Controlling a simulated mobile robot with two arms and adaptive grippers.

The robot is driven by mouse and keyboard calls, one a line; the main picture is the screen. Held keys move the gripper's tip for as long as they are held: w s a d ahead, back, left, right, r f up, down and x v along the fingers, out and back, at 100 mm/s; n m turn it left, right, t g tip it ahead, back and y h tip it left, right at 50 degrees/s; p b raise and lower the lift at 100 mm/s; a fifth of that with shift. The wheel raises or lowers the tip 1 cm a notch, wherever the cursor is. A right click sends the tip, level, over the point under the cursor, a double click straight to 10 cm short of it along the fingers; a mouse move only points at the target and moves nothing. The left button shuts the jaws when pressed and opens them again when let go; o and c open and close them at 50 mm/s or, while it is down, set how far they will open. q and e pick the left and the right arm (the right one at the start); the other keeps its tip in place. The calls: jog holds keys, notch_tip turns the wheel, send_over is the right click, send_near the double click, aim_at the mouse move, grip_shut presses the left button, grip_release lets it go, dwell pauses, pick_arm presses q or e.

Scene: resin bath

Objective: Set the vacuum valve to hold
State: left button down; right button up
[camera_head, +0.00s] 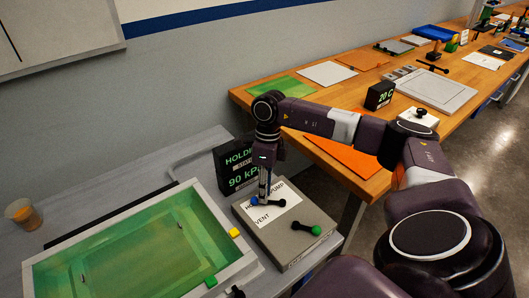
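The display (240,168) behind the valve box reads "HOLDING", "STATE" and "90 kPa". The grey valve box (300,254) carries a white label (283,214) on which "VENT" and part of "PUMP" are legible; the rest is partly covered. A dark lever (276,202) with a rounded end lies at the label's upper edge. A second black lever (302,227) with a green knob lies on the box's right part. My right gripper (264,198) points down at the first lever; its fingertips are close to it. Contact and finger opening are too small to tell. My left gripper is out of view.
A green resin bath (50,262) with a pale rim stands left of the valve box, with a yellow block (234,232) on the rim. An amber cup (24,214) is at the far left. A wooden bench (330,157) with sheets and tools runs behind my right arm.

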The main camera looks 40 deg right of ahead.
jog(key=shift+r, duration=0.1)
jog(key=shift+w+d+r+p, duration=0.1)
jog(key=shift+w+r+p, duration=0.05)
jog(key=shift+r+p, duration=0.35)
notch_tip(320, 180, up, 8)
jog(key=w+d+p, duration=0.1)
jog(key=p, duration=0.3)
jog(key=shift+f+p, duration=0.2)
jog(key=shift+p, duration=0.1)
notch_tip(320, 180, up, 12)
jog(key=w+d, duration=0.1)
jog(key=d, duration=0.1)
jog(key=shift+w+f, duration=0.15)
dwell(0.8)
